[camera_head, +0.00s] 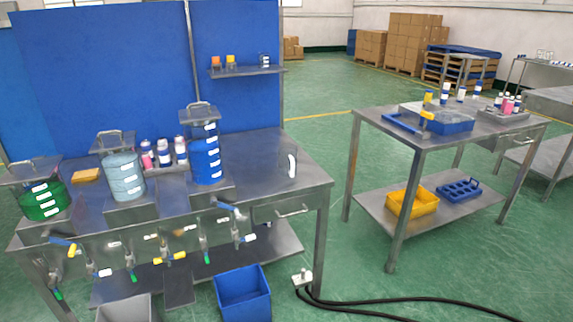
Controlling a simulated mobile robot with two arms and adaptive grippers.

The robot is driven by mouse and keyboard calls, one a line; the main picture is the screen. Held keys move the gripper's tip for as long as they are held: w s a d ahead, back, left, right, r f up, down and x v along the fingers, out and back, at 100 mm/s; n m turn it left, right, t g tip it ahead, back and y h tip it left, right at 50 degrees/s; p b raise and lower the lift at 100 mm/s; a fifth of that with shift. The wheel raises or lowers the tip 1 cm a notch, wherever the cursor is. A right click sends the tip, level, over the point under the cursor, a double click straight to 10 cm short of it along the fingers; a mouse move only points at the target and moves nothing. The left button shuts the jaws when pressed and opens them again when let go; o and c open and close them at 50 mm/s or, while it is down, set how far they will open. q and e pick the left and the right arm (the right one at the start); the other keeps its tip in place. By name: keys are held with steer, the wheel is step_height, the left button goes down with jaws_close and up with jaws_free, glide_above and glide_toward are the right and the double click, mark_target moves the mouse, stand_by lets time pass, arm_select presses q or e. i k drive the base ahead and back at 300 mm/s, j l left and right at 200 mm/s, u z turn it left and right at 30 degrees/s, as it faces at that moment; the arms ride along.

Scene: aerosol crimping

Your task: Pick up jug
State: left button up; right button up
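A clear jug (291,164) appears to stand on the right part of the metal workbench (255,165); a white curved part, possibly its handle, shows best. Its transparent body is hard to make out against the bench top. Neither of my grippers is in view, and nothing touches the jug.
Tanks with green (42,202), pale blue (124,177) and blue liquid (206,158) stand left of the jug. Taps line the bench front. A blue bin (242,293) and black hoses (400,301) are on the floor. A second table (400,139) stands right, with open floor between.

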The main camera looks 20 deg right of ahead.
mark_target(289, 164)
steer(key=l+u, duration=0.15)
steer(key=u, duration=0.3)
steer(key=i+l+u, duration=0.25)
steer(key=l, duration=0.45)
steer(key=l+u, duration=0.2)
steer(key=l, duration=0.55)
steer(key=i+l+u, duration=0.1)
steer(key=l+u, duration=0.15)
steer(key=l, duration=0.5)
